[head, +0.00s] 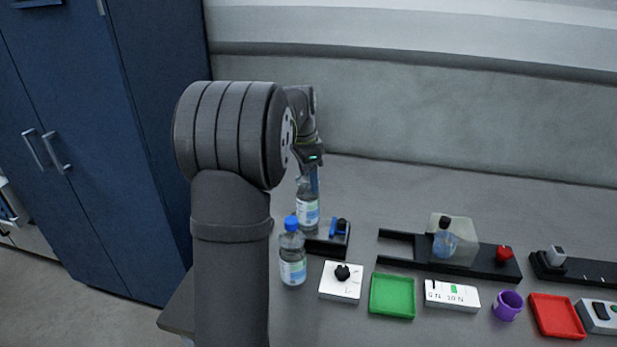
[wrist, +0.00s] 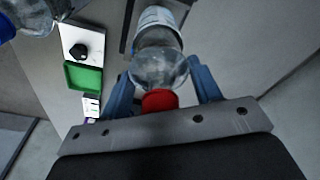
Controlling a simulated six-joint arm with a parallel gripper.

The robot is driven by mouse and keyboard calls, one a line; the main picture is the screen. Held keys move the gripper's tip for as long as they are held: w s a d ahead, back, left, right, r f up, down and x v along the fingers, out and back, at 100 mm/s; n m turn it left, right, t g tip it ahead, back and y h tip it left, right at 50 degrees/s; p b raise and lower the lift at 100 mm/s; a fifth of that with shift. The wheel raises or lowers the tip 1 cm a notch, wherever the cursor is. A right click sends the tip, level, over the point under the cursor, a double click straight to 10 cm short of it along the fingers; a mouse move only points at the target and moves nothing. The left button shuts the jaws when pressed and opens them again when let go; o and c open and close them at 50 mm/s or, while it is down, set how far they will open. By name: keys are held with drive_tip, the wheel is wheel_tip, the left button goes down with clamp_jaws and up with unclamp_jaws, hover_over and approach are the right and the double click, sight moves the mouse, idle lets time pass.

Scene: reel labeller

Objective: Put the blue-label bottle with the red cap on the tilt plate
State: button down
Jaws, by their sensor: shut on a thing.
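The red-cap bottle, a clear bottle with a pale blue and white label (head: 308,214), is upright below my gripper (head: 309,180) in the head view. In the wrist view my gripper (wrist: 160,92) has its blue fingers shut on either side of the bottle neck, with the red cap (wrist: 160,100) between them. The bottle's base is over or at a small black plate with a blue part (head: 322,246), perhaps the tilt plate. I cannot tell whether they touch. A blue-cap bottle (head: 292,258) stands close in front and left.
A white box with a black knob (head: 340,285), a green tray (head: 392,295), a white switch box (head: 452,296), a purple cup (head: 507,305) and a red tray (head: 556,316) line the front.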

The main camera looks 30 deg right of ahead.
drive_tip(key=shift+f, duration=0.2)
drive_tip(key=shift+c, duration=2.3)
unclamp_jaws()
drive_tip(key=shift+f, duration=0.15)
drive_tip(key=r, duration=0.4)
drive_tip(key=a+r, duration=0.1)
drive_tip(key=r, duration=0.7)
drive_tip(key=shift+w+a+r, duration=0.1)
drive_tip(key=shift+a+r, duration=0.05)
drive_tip(key=shift+a, duration=0.1)
drive_tip(key=f, duration=0.4)
drive_tip(key=d+f, duration=0.1)
drive_tip(key=f, duration=0.7)
drive_tip(key=shift+d+f, duration=0.25)
wheel_tip(320, 180, up, 2)
drive_tip(key=shift+r, duration=0.9)
